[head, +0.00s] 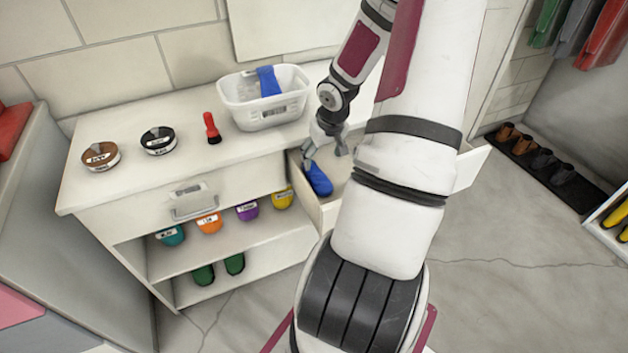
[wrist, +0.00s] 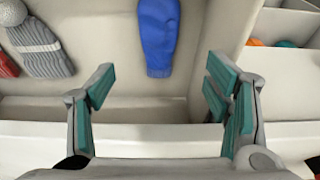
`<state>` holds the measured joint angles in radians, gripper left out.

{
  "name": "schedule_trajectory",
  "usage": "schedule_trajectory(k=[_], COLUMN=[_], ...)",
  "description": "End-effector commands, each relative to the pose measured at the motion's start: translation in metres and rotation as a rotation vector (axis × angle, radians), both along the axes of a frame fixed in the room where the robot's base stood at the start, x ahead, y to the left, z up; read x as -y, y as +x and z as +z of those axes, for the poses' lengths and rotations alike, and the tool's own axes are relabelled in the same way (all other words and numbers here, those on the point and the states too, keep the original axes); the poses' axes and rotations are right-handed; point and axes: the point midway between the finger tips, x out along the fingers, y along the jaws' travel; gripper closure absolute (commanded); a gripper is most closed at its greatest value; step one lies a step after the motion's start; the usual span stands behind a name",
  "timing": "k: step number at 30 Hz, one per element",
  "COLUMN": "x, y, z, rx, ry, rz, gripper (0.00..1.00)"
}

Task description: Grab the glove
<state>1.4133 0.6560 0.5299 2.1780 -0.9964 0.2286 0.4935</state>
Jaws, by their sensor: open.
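A blue fabric item (head: 318,178), which may be the glove, lies in the pulled-out drawer (head: 308,206). In the wrist view the blue item (wrist: 158,38) lies on the drawer floor, beyond the fingertips and roughly centred between them. Its far end is cut off by the frame, so its full shape is hidden. My gripper (head: 325,152) is open and empty, over the drawer; its teal-padded fingers also show in the wrist view (wrist: 160,82). Another blue cloth item (head: 268,82) hangs in the white basket (head: 268,119); I cannot tell its kind.
A grey knitted item (wrist: 43,50) and a red one (wrist: 6,65) lie left of the blue item in the drawer. The drawer walls are close around. Two round tins (head: 101,157) (head: 158,141) and a red brush (head: 211,128) stand on the cabinet top.

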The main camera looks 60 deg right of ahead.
Motion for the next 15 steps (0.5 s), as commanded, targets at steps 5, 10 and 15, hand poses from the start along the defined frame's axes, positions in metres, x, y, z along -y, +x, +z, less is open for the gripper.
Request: schedule_trajectory(k=[5, 10, 15], x=[0.004, 0.007, 0.009], y=[0.01, 0.014, 0.016], z=[-0.039, -0.058, -0.066], rx=[-0.001, -0.002, -0.001], ry=[0.002, 0.0, 0.0], rz=[0.003, 0.003, 0.001], gripper=[0.29, 0.29, 0.29])
